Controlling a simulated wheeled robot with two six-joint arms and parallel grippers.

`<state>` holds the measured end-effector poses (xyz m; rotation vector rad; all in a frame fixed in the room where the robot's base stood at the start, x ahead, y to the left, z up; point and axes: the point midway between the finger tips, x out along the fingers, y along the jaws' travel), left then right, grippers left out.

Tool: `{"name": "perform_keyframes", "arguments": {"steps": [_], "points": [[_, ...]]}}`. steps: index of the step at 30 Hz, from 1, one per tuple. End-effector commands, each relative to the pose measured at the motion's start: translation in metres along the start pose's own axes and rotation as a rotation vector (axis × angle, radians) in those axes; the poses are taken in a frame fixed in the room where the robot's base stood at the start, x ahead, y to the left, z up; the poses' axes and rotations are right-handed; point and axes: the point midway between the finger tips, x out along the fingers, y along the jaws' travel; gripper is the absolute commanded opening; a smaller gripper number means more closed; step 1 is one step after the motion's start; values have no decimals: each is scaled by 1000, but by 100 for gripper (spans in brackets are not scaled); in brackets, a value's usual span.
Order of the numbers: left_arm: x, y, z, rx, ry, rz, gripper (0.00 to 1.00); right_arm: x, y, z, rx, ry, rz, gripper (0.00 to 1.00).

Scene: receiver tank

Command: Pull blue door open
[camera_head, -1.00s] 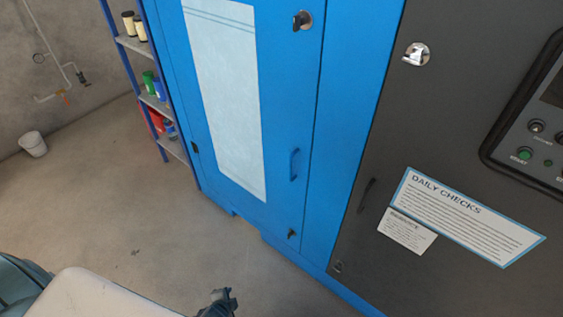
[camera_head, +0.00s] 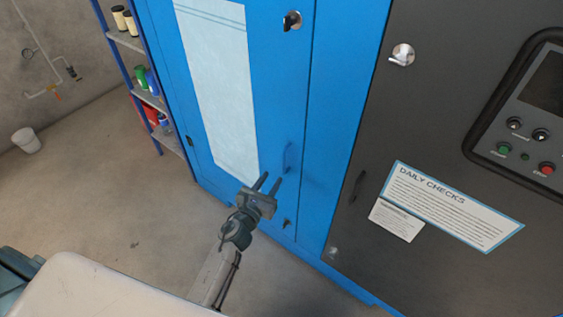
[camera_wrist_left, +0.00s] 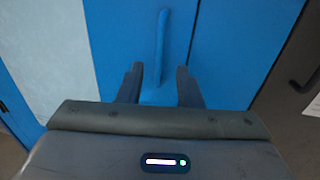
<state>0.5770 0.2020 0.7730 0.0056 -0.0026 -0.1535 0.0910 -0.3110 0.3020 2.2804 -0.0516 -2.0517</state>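The blue door (camera_head: 262,90) is shut, with a pale sheet (camera_head: 218,85) on its front. Its blue bar handle (camera_head: 288,157) stands upright near the door's right edge. My left gripper (camera_head: 268,182) is open, just left of and below the handle in the head view, with its fingers pointing at the door. In the left wrist view the handle (camera_wrist_left: 162,45) lies ahead between the two open fingers (camera_wrist_left: 160,85), and I see no contact. My right gripper is not in view.
Key locks sit above (camera_head: 292,20) and below (camera_head: 286,224) the handle. A dark grey panel (camera_head: 350,120) with a "Daily Checks" sign (camera_head: 450,205) stands to the right.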

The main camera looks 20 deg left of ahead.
Motion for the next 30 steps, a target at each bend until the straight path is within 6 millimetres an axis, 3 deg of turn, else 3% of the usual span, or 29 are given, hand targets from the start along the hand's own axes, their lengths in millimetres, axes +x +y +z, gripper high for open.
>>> {"name": "perform_keyframes", "arguments": {"steps": [6, 12, 25, 30], "points": [[44, 0, 1, -2, -1, 1, 32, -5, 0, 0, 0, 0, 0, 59], [71, 0, 0, -4, 1, 1, 32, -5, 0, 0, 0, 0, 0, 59], [82, 0, -1, -3, 1, 2, 32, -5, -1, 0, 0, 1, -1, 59], [81, 0, -1, -3, 2, 2, 1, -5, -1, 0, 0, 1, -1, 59]]}}
